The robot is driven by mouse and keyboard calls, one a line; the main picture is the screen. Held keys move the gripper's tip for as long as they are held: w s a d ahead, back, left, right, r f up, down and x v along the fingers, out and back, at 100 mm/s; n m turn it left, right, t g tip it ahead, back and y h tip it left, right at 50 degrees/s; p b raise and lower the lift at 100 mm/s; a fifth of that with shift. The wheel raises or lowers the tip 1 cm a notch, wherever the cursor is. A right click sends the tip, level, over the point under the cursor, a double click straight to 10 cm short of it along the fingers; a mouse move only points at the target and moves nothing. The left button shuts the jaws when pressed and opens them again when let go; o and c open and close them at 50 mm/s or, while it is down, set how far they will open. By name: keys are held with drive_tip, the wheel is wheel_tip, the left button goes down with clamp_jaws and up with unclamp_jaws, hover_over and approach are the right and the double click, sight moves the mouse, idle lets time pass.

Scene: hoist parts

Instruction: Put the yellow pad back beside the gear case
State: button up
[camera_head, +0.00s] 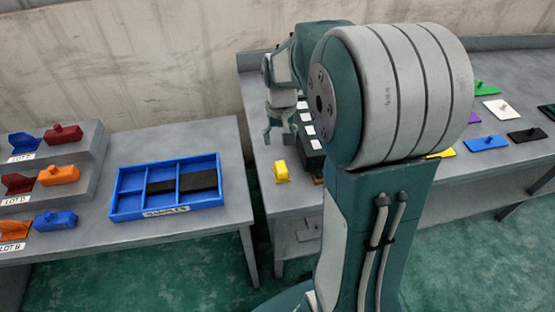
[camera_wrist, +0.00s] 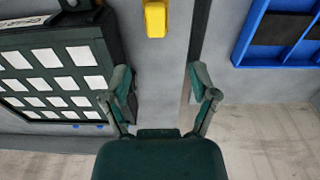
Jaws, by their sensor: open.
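A yellow block (camera_head: 281,171), which looks like the yellow pad, sits on the right-hand table near its left edge. It also shows at the top of the wrist view (camera_wrist: 155,18). The gear case appears to be the dark box with white panels (camera_wrist: 60,75), left of the yellow block in the wrist view. In the head view this dark box (camera_head: 309,146) is partly hidden behind my arm. My gripper (camera_wrist: 160,75) is open and empty, with bare grey table between its fingers. In the head view my gripper (camera_head: 280,122) is above the table, behind the yellow block.
A blue divided tray (camera_head: 125,203) holding dark pieces is on the left table, across a gap. Stepped shelves (camera_head: 95,140) with coloured blocks stand further left. Flat knobbed plates, including a blue one (camera_head: 486,143), lie on the right-hand table. A wall stands behind.

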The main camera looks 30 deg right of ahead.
drive_tip(key=s+a+r+n+t, duration=0.1)
drive_tip(key=s+a+r, duration=0.2)
drive_tip(key=s, duration=0.3)
drive_tip(key=s+a+r+n+t, duration=0.1)
drive_tip(key=s+a+r+t, duration=0.1)
drive_tip(key=s+a+r, duration=0.2)
drive_tip(key=s+a+r+n+t, duration=0.1)
drive_tip(key=s+a+r, duration=0.3)
drive_tip(key=s, duration=0.4)
drive_tip(key=shift+a+t, duration=0.2)
drive_tip(key=shift+t, duration=0.4)
